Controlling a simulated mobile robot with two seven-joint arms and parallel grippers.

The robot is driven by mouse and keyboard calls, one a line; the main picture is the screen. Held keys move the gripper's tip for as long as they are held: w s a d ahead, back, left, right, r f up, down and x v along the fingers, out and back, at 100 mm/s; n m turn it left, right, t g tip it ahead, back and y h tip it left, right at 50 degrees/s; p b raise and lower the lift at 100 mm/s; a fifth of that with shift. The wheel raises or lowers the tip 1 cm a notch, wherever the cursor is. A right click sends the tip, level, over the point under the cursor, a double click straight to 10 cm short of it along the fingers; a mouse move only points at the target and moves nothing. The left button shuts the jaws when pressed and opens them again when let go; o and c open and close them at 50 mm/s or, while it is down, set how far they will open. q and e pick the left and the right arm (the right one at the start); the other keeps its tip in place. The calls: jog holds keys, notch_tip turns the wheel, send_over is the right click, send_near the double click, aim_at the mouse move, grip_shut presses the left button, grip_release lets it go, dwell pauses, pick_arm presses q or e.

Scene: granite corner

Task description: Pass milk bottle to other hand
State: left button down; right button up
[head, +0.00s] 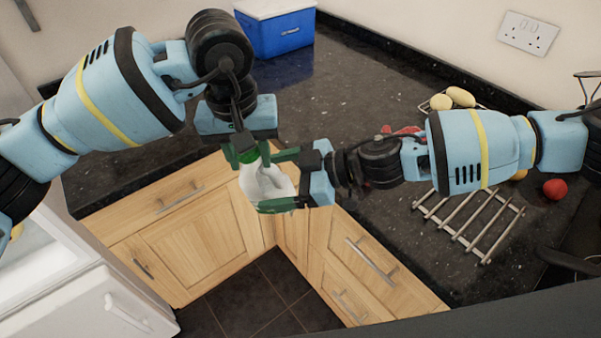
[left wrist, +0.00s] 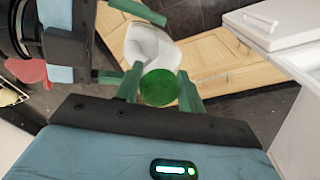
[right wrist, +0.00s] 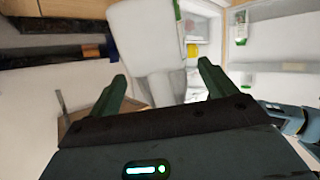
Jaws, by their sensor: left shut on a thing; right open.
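The milk bottle (head: 265,184) is white with a green cap and hangs tilted over the floor gap between the counters. My left gripper (head: 260,156) comes from above and is shut on its cap end. In the left wrist view the green cap (left wrist: 159,87) sits between the left fingers, with the white body (left wrist: 150,48) beyond. My right gripper (head: 283,180) comes from the right and is open, its fingers on either side of the bottle's body. In the right wrist view a pale shape, likely the bottle (right wrist: 145,42), lies between the open fingers (right wrist: 162,88); contact cannot be told.
A dark granite counter (head: 345,85) runs around the corner above wooden cabinets (head: 195,235). A blue cool box (head: 276,32) stands at the back. A metal rack (head: 468,222) and a red ball-shaped item (head: 554,189) lie at right. A white open appliance (head: 50,250) is at lower left.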

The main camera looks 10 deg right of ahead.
pick_arm(q)
jog(key=shift+r, duration=0.1)
pick_arm(e)
jog(key=shift+x, duration=1.3)
jog(key=c, duration=1.4)
pick_arm(q)
jog(key=c, duration=0.8)
grip_release()
pick_arm(e)
jog(key=shift+r, duration=0.1)
jog(key=shift+c, duration=0.3)
pick_arm(q)
notch_tip(320, 180, up, 12)
jog(key=shift+s+a, duration=0.3)
jog(key=shift+s, duration=0.1)
